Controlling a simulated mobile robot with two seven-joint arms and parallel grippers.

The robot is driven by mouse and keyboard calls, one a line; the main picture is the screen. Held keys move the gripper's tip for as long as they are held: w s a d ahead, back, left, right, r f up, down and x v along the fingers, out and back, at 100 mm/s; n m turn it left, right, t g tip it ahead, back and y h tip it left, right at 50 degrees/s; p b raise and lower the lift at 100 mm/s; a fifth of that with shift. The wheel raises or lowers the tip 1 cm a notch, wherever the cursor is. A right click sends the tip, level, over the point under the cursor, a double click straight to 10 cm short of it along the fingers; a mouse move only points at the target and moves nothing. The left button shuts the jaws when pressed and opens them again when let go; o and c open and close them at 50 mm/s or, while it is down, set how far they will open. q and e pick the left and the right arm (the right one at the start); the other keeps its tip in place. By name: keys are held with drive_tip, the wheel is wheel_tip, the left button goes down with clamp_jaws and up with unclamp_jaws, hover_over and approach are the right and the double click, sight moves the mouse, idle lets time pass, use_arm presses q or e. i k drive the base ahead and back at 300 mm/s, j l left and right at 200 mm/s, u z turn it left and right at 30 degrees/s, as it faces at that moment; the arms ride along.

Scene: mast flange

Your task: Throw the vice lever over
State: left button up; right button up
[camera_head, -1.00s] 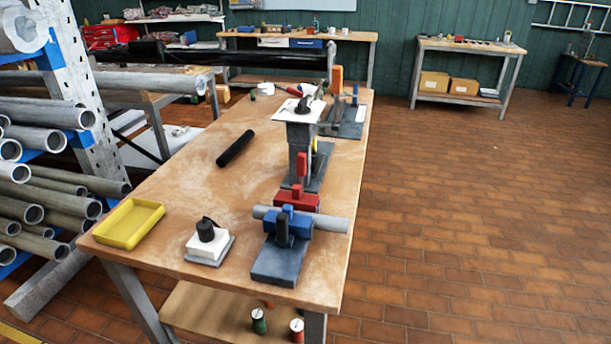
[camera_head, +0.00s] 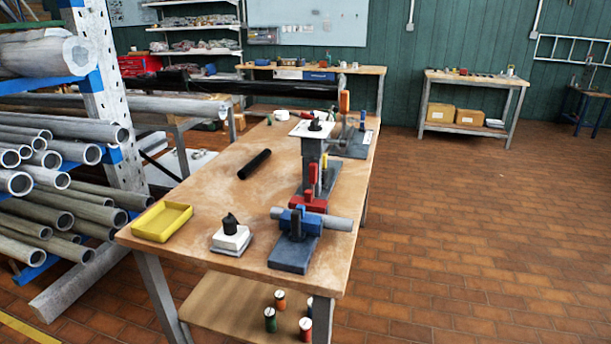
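A blue vice (camera_head: 291,219) on a dark base plate (camera_head: 295,255) stands at the near right corner of the wooden workbench (camera_head: 217,180). A grey tube (camera_head: 335,223) lies across it, sticking out on both sides. A red block (camera_head: 308,204) with an upright red handle (camera_head: 311,177) shows just behind the vice. I cannot tell whether this handle is the vice lever or belongs to the stand behind. Neither of my grippers is in view.
On the bench are a yellow tray (camera_head: 163,238), a white block with a black knob (camera_head: 231,233), a black cylinder (camera_head: 254,164) and a grey stand with a white top (camera_head: 312,128). A pipe rack (camera_head: 100,75) stands left. The brick floor (camera_head: 470,230) on the right is clear.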

sight(312, 166)
drive_tip(key=k+u, duration=0.2)
drive_tip(key=u, duration=1.05)
drive_tip(key=l+u, duration=0.15)
drive_tip(key=u, duration=0.25)
drive_tip(key=l+u, duration=0.15)
drive_tip(key=u, duration=0.3)
drive_tip(key=l+u, duration=0.15)
drive_tip(key=u, duration=0.25)
drive_tip(key=k+l, duration=0.15)
drive_tip(key=l, duration=0.25)
drive_tip(key=k+l, duration=0.1)
drive_tip(key=l, duration=0.3)
drive_tip(key=k+l, duration=0.15)
drive_tip(key=l, duration=0.2)
drive_tip(key=k+l, duration=0.15)
drive_tip(key=l, duration=0.25)
drive_tip(key=k+l, duration=0.15)
drive_tip(key=l, duration=0.25)
drive_tip(key=k+l, duration=0.1)
drive_tip(key=l, duration=0.3)
drive_tip(key=k+l, duration=0.15)
drive_tip(key=l, duration=0.25)
drive_tip(key=k+l, duration=0.15)
drive_tip(key=l, duration=0.2)
